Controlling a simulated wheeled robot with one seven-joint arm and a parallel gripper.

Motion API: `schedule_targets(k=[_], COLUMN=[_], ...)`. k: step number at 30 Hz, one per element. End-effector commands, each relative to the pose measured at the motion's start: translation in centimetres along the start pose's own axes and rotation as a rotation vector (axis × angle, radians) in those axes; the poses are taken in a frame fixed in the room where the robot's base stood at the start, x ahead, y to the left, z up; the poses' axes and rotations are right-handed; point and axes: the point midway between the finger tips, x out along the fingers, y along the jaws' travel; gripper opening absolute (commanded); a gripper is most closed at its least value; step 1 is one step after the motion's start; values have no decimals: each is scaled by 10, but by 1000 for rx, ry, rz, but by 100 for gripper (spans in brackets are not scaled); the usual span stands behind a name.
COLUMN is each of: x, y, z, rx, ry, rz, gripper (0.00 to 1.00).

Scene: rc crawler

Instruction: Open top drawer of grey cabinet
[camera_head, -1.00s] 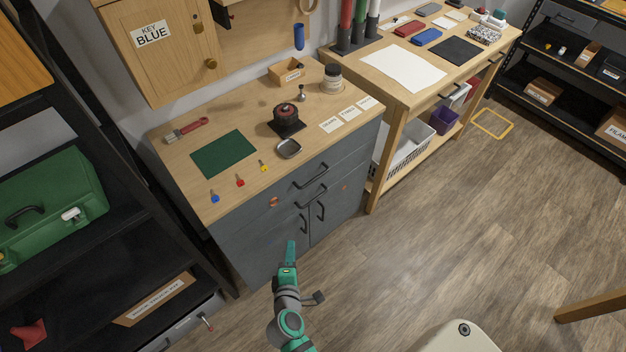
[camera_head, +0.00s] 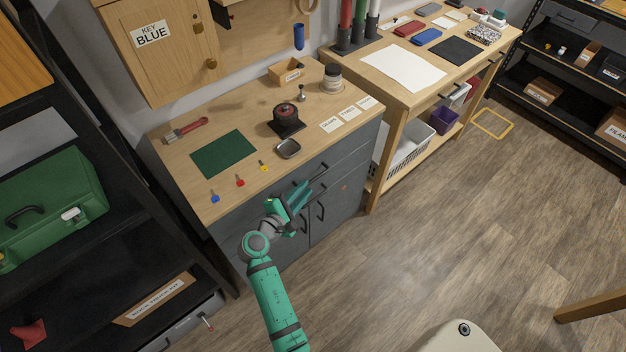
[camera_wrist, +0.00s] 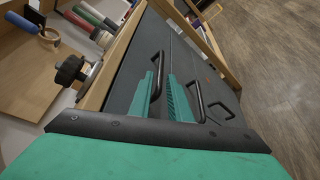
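The grey cabinet (camera_head: 345,195) stands under a wooden top, its drawer front and two lower doors facing me. The top drawer looks closed. Its dark bar handle (camera_wrist: 160,65) shows in the wrist view between my two teal fingers, closer to the left one. In the head view my gripper (camera_head: 296,195) is in front of the drawer and partly hides this handle. My gripper (camera_wrist: 160,78) is open, with a clear gap between the fingers. I cannot tell whether a finger touches the handle.
Two door handles (camera_wrist: 205,103) sit just right of my fingers in the wrist view. A black shelf (camera_head: 110,235) stands left.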

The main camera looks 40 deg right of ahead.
Motion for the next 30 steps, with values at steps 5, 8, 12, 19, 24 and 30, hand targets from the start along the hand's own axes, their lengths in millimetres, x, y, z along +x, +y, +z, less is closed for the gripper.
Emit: schedule_targets(k=[5, 8, 12, 19, 24, 30], x=[33, 46, 59, 65, 65, 65], y=[0, 0, 0, 0, 0, 0], z=[0, 0, 0, 0, 0, 0], rx=[1, 1, 1, 0, 0, 0], ry=[-1, 0, 0, 2, 2, 2], rz=[-2, -1, -1, 1, 1, 1], gripper=[17, 17, 17, 17, 17, 0])
